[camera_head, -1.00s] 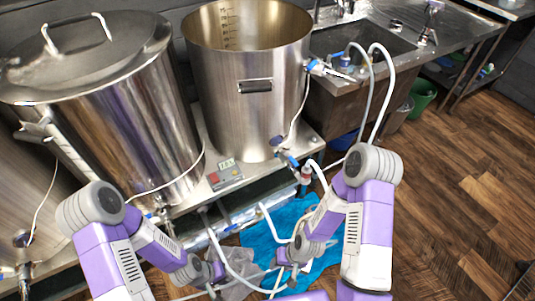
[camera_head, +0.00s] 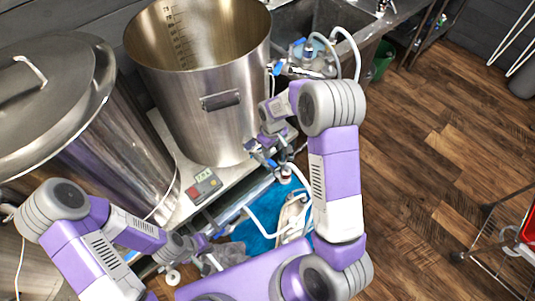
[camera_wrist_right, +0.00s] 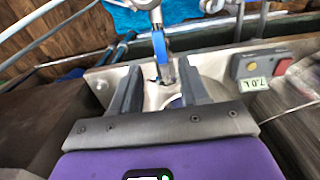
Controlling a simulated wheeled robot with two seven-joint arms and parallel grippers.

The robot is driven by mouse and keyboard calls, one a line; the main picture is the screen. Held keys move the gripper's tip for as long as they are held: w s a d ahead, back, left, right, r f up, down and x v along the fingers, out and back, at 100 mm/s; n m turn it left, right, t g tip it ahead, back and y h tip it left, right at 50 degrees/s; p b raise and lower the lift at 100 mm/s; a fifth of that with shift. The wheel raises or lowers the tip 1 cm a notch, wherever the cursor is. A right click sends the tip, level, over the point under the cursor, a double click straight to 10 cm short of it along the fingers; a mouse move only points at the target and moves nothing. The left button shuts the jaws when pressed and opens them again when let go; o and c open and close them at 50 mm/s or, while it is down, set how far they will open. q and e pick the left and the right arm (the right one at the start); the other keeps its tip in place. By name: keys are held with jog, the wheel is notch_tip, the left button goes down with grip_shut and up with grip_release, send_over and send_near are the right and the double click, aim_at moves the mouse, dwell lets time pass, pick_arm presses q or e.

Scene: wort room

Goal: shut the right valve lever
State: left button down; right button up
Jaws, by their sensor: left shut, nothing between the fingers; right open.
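The valve (camera_head: 272,162) with a blue lever is at the lower right of the open steel kettle (camera_head: 205,105) in the head view. In the right wrist view the blue lever (camera_wrist_right: 160,44) points down between the fingers of my right gripper (camera_wrist_right: 160,88). The gripper is open around the lever's end; I cannot tell whether either finger touches it. In the head view my right gripper (camera_head: 262,148) is beside the kettle's lower wall and partly hides the valve. My left gripper (camera_head: 208,262) is shut and empty, low in front of the stand.
A control box (camera_head: 203,185) sits on the stand left of the valve. White hoses (camera_head: 262,222) and a blue cloth (camera_head: 258,243) lie below. A lidded kettle (camera_head: 110,140) stands at the left and a sink (camera_head: 318,20) behind. The wooden floor at the right is mostly clear.

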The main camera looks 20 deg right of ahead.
aim_at(272, 162)
jog(key=shift+w+f, duration=0.1)
jog(key=shift+f, duration=0.3)
notch_tip(272, 162, down, 7)
jog(key=shift+r+b, duration=0.2)
jog(key=shift+b, duration=0.9)
jog(key=shift+c, duration=0.3)
grip_shut()
